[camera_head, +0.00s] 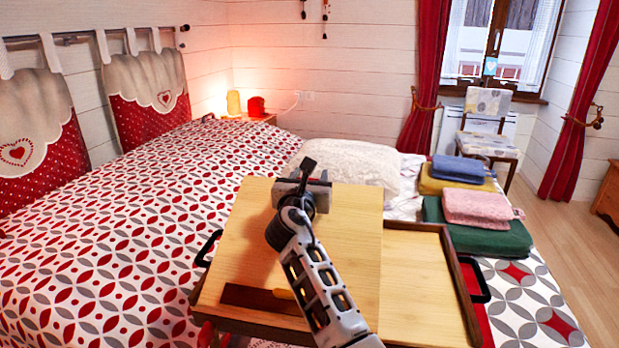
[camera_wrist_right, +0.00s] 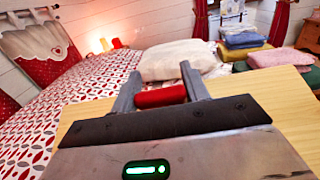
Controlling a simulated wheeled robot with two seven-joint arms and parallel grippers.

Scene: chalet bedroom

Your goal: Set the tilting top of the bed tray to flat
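The wooden bed tray (camera_head: 470,322) stands on the bed. Its light wood tilting top (camera_head: 345,225) is the left panel; its far edge stands higher than the tray's fixed right section (camera_head: 420,285), so it looks tilted. A dark strip (camera_head: 245,297) shows at its near edge. My right gripper (camera_head: 308,168) is over the top's far part; its fingers are apart in the right wrist view (camera_wrist_right: 160,85). A red rounded thing (camera_wrist_right: 160,97) shows between them; I cannot tell what it is or whether they touch it. My left gripper is not in view.
A white cushion (camera_head: 345,165) lies behind the tray. Folded textiles (camera_head: 478,207) are stacked at the right, close to the tray. Black handles stick out at the tray's left (camera_head: 207,248) and right (camera_head: 478,280). The patterned bed (camera_head: 110,235) is clear at the left.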

